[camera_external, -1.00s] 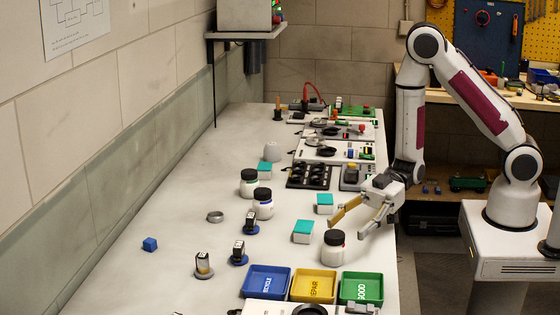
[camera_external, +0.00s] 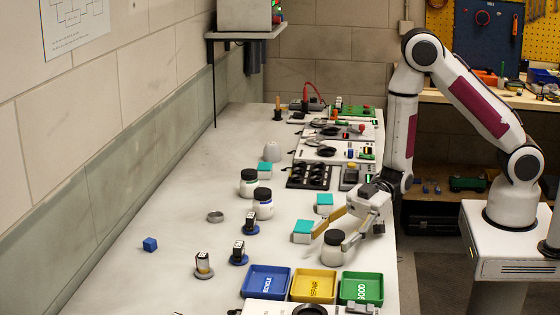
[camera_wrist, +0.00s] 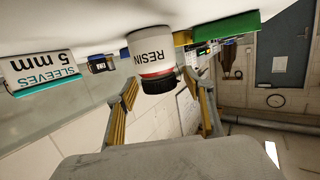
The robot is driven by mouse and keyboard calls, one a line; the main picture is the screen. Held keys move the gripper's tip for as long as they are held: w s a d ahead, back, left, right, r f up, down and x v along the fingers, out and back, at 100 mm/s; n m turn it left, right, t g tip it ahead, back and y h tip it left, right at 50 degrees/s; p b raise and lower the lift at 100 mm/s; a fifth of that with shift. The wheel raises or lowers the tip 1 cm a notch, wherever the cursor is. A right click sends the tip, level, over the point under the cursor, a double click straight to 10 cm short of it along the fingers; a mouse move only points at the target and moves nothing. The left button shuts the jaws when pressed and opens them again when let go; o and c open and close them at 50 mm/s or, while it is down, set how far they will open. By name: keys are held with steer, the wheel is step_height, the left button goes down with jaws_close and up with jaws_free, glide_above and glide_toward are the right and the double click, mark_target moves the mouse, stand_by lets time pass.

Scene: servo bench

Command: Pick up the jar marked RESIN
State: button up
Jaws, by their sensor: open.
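The RESIN jar is a white jar (camera_external: 333,256) with a black lid, standing upright on the bench near its right edge, behind the yellow tray. In the wrist view the same jar (camera_wrist: 152,57) appears inverted, its RESIN label and a red band showing. My gripper (camera_external: 328,240) is open and low at the jar, with one finger on each side of it in the external view. In the wrist view the open fingers (camera_wrist: 168,98) are spread to the left and right of the lid. I cannot tell whether either finger touches the jar.
Blue (camera_external: 266,283), yellow (camera_external: 313,287) and green (camera_external: 361,289) trays lie in front of the jar. A teal-topped box (camera_external: 303,232) stands close behind-left, marked SLEEVES 5 mm in the wrist view (camera_wrist: 45,69). Two other black-lidded jars (camera_external: 263,206) stand further left. The bench's left side is mostly clear.

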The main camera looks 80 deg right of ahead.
mark_target(335, 234)
stand_by(0.4)
steer(key=c, duration=1.3)
steer(key=shift+r, duration=0.15)
steer(key=shift+r, duration=4.85)
